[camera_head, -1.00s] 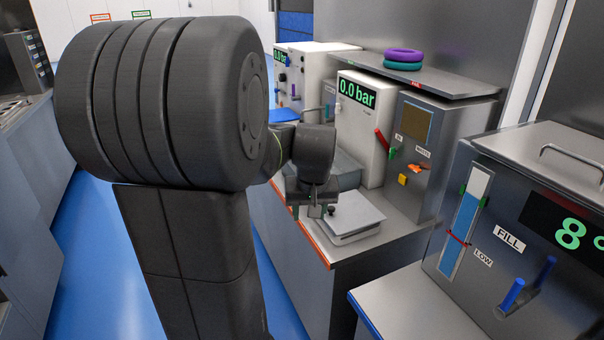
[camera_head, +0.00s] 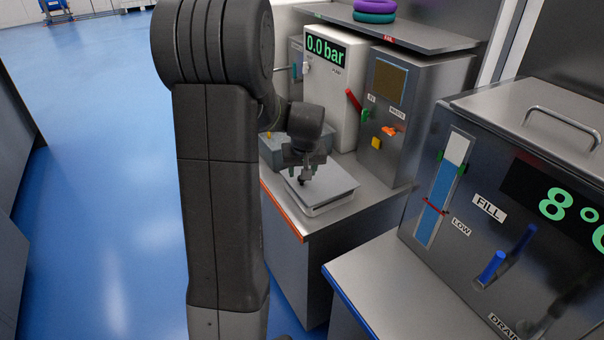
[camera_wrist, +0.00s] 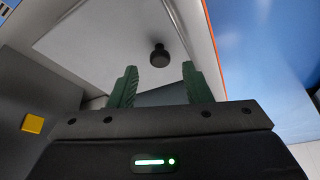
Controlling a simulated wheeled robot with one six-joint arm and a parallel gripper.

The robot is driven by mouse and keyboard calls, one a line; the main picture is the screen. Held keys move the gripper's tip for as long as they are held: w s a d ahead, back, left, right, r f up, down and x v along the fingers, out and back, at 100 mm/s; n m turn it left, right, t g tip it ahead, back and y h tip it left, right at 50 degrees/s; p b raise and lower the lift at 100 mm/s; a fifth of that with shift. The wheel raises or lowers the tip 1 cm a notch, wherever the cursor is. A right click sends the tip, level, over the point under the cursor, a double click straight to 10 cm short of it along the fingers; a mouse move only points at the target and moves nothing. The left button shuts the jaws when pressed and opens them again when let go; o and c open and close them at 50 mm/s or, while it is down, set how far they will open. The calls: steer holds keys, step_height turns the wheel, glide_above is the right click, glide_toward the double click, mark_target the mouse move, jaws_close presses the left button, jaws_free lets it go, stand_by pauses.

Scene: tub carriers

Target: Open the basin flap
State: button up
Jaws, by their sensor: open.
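The basin flap is a pale, flat square lid (camera_head: 328,186) on the counter, and it looks shut. A dark round knob (camera_wrist: 159,55) stands on it in the wrist view. My gripper (camera_head: 303,172) hangs over the left part of the flap. In the wrist view its two green fingers (camera_wrist: 160,80) are apart and empty, with the knob beyond their tips and roughly midway between them. I cannot tell the exact gap to the knob. In the head view the gripper partly hides the flap's left side.
A grey panel with a yellow button (camera_head: 376,143) and a white unit reading 0.0 bar (camera_head: 325,52) stand behind the flap. A red lever (camera_head: 354,102) juts from the white unit. A steel tank (camera_head: 480,200) stands at right. Blue floor is open at left.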

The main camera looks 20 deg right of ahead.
steer(key=shift+x, duration=1.4)
jaws_close()
steer(key=shift+r, duration=0.15)
